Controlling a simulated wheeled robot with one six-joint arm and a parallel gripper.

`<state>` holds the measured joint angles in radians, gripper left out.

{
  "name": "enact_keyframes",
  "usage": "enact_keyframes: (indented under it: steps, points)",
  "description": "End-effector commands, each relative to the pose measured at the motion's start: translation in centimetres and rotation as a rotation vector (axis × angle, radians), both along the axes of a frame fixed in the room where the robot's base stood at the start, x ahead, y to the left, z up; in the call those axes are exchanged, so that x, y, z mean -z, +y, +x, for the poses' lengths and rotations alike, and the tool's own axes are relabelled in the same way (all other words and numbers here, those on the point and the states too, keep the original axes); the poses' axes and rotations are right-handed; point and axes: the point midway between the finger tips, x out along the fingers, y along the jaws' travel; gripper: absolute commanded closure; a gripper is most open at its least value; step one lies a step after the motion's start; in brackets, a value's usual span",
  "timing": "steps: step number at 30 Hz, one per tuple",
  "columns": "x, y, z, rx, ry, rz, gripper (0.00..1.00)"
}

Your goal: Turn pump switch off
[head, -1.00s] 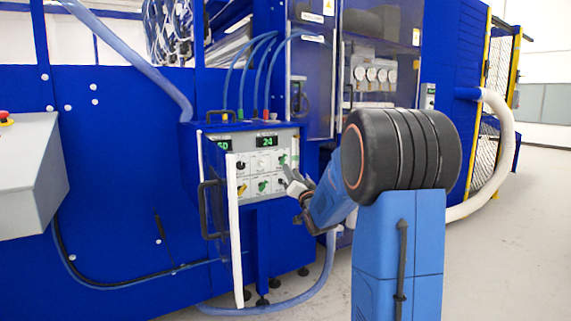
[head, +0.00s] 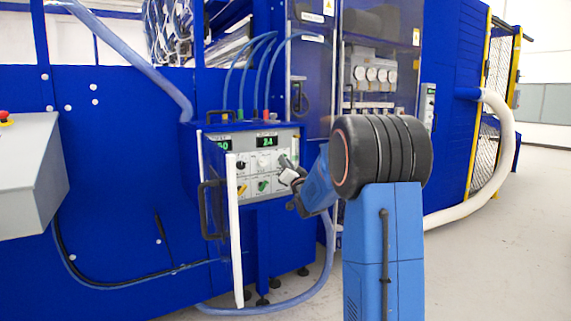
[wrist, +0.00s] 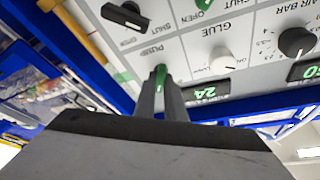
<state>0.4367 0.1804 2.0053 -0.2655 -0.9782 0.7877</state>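The control box (head: 215,172) has a grey front panel with knobs and two lit green displays. My gripper (head: 286,163) is at the upper right of this panel in the head view, and its fingers hide that part. In the wrist view the panel appears upside down. The green pump switch (wrist: 160,73), beside the PUMP label, stands between the tips of my gripper (wrist: 161,88). The fingers are close together with the switch filling the narrow gap. Its lower part is hidden by the fingers.
The white glue knob (wrist: 222,64), the black air bar knob (wrist: 297,41) and a black open/shut knob (wrist: 124,15) are near the fingers. Blue hoses (head: 247,75) rise from the box top. A black handle (head: 209,208) sticks out at its left front. Grey floor (head: 480,270) is free at right.

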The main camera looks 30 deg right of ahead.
Motion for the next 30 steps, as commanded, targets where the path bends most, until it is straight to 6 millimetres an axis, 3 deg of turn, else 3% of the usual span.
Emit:
enact_keyframes:
  steps: [14,30]
  points:
    - [0.12,-0.15,-0.02,0.001,0.002,-0.063,1.0]
    - [0.15,-0.46,-0.05,0.002,0.001,-0.507,1.0]
